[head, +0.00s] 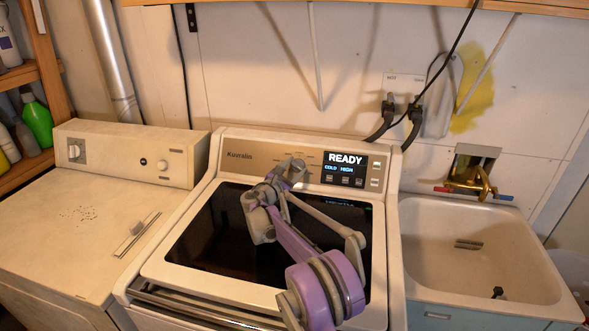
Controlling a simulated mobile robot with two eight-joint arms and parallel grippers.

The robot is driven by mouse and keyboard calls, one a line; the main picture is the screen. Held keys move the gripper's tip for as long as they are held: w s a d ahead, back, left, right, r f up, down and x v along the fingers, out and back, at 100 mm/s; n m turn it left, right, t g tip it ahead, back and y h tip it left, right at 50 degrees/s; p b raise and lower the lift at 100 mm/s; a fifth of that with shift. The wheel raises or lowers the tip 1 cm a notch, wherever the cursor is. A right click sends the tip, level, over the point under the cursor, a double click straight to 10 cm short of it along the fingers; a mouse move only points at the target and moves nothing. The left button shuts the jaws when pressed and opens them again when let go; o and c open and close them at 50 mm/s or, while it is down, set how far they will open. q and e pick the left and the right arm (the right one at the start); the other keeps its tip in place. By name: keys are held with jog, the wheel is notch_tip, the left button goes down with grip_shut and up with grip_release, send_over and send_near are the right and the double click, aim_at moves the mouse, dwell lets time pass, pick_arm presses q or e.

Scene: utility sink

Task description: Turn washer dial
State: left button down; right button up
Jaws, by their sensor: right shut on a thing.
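The washer (215,155) stands in the middle, with a control panel (247,157) along its back. The panel's display (345,160) reads "READY" and, below, "COLD HIGH". My right arm reaches across the dark glass lid, and my right gripper (291,167) is at the panel, left of the display. It is shut on the washer dial, which is mostly hidden by the fingers, so its pointer angle cannot be told. My left gripper is out of view.
A dryer (100,215) with its own knob (74,151) stands to the left. A utility sink (470,240) with a brass faucet (482,184) is to the right. Hoses (388,122) hang on the wall behind. Shelves with bottles (38,122) are at far left.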

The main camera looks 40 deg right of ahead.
jog(key=shift+s+f+n+t+b, duration=0.1)
jog(key=shift+f+n+t+b, duration=0.1)
jog(key=shift+n+t+b, duration=0.65)
jog(key=n+t+y+b, duration=0.1)
jog(key=n, duration=0.2)
jog(key=shift+s+n+t, duration=0.1)
jog(key=shift+n+t, duration=0.15)
jog(key=shift+t, duration=0.1)
jog(key=n+t+y, duration=0.1)
jog(key=n, duration=0.2)
jog(key=shift+d+t, duration=0.1)
jog(key=shift+t, duration=0.2)
jog(key=shift+r+n+t+y+b, duration=0.1)
jog(key=shift+n+t+y+b, duration=0.35)
jog(key=shift+n, duration=1.05)
jog(key=o, duration=1.4)
jog(key=shift+c, duration=0.2)
